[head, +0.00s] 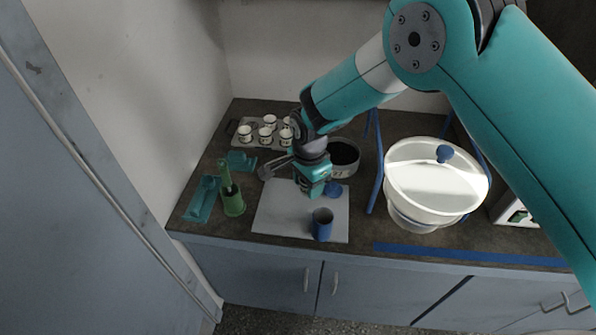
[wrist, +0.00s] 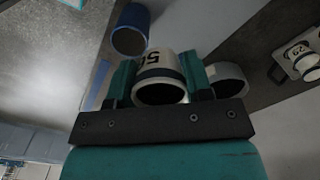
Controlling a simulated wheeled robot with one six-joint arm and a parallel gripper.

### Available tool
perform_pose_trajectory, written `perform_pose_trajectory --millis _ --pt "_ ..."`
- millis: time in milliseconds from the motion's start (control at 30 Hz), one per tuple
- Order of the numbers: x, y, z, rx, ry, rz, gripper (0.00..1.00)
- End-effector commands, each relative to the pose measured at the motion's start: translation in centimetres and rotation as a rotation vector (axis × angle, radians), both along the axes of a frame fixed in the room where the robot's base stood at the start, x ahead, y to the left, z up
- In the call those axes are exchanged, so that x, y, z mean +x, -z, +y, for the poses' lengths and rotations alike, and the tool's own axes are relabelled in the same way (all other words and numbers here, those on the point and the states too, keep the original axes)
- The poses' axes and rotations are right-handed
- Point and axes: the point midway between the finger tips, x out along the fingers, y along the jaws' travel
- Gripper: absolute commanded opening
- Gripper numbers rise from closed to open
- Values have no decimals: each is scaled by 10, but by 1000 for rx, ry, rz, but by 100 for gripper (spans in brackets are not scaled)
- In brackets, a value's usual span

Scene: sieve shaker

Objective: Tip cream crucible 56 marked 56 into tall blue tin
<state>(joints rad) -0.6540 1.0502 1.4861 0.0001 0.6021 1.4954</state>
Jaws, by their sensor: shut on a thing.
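The cream crucible 56 (wrist: 158,64), with a dark band and the mark 56, is held between the two teal fingers of my gripper (wrist: 161,82) in the wrist view. Its dark mouth faces the camera; I cannot tell what is inside. The tall blue tin (head: 322,228) stands upright on a pale board (head: 275,214) in the head view. It also shows beyond the crucible, to the upper left, in the wrist view (wrist: 131,32), apart from it. In the head view my gripper (head: 316,189) is above the board, behind the tin, and the crucible is hidden there.
Several cream crucibles (head: 265,131) stand on a tray at the back left. A round dark-filled pan (head: 345,160) is behind my gripper. A green holder (head: 233,202) and a teal tray (head: 203,203) lie left. A large white sieve bowl (head: 432,185) in a blue frame stands right.

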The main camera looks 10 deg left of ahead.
Motion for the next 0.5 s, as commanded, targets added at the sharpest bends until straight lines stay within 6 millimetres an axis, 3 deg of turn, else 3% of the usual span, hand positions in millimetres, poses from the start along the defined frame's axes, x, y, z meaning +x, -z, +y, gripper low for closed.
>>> perform_pose_trajectory --millis 200,300,500 --pt "-12 5 -19 0 90 1 22" --pt "-11 23 -19 84 93 -44 22" --pt "-9 39 -16 217 90 -117 22"
